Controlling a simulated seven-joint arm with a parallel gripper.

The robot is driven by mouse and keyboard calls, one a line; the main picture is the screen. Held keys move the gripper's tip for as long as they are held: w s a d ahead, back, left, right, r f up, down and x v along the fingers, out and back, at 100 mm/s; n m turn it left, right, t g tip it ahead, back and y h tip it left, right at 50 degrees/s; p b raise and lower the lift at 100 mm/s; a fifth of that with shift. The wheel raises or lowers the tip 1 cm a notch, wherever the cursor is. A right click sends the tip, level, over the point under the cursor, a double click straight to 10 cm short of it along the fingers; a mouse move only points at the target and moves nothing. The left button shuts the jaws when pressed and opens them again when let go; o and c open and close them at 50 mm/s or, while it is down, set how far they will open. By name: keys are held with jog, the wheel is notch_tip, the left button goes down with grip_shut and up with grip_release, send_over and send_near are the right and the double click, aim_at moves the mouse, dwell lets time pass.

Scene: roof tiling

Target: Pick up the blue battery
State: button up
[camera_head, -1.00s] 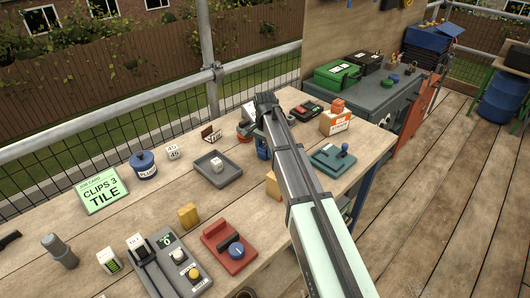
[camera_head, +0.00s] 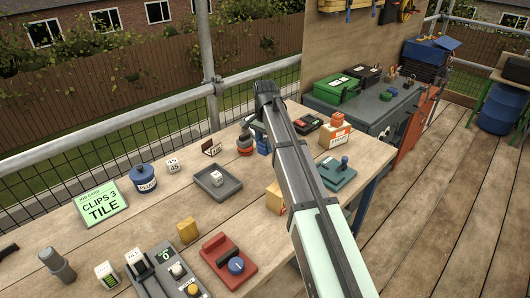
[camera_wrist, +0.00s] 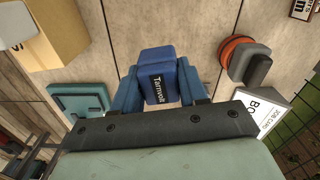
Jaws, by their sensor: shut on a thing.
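The blue battery, labelled "Tamvolt" (camera_wrist: 157,80), is between the two blue fingers of my gripper (camera_wrist: 160,92) in the wrist view. The fingers press against its sides, and the gripper is shut on it. The planks of the bench show beyond it, and it seems to hang above them. In the head view the battery (camera_head: 263,144) is a small blue patch beside my arm's far end. My arm partly hides it there, and the fingers cannot be made out.
Near the battery stand an orange-and-black round item (camera_head: 245,143), a cardboard box (camera_head: 335,135) and a teal lever unit (camera_head: 337,173). A grey tray (camera_head: 218,188) lies to the left. Bare planks lie between these items. A metal rail (camera_head: 110,118) runs behind the bench.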

aim_at(265, 141)
jog(key=shift+r, duration=0.55)
jog(key=o, duration=1.4)
notch_tip(265, 141, up, 14)
